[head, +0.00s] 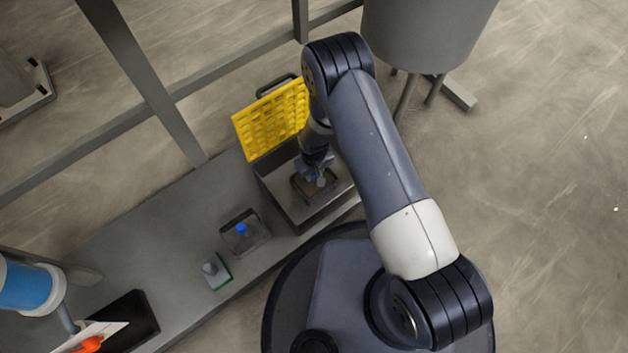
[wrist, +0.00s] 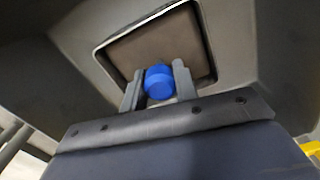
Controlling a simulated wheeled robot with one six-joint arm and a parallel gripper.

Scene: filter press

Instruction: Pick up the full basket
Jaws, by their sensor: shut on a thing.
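The full basket (wrist: 150,50) is a square container with a pale rim and a brown fill, and a blue knob (wrist: 159,82) stands over it. My gripper (wrist: 158,85) is shut on the blue knob, with one grey finger on each side. In the head view the basket (head: 304,190) is inside the grey open box, under my gripper (head: 318,178). My wrist hides part of it there. I cannot tell whether the basket touches the box floor.
The box (head: 285,212) has a raised yellow grid lid (head: 270,122) at its back. Another tray with a blue knob (head: 245,232) and a small block with a grey knob (head: 215,270) sit left on the bench (head: 150,235). A grey drum (head: 425,35) stands behind my arm.

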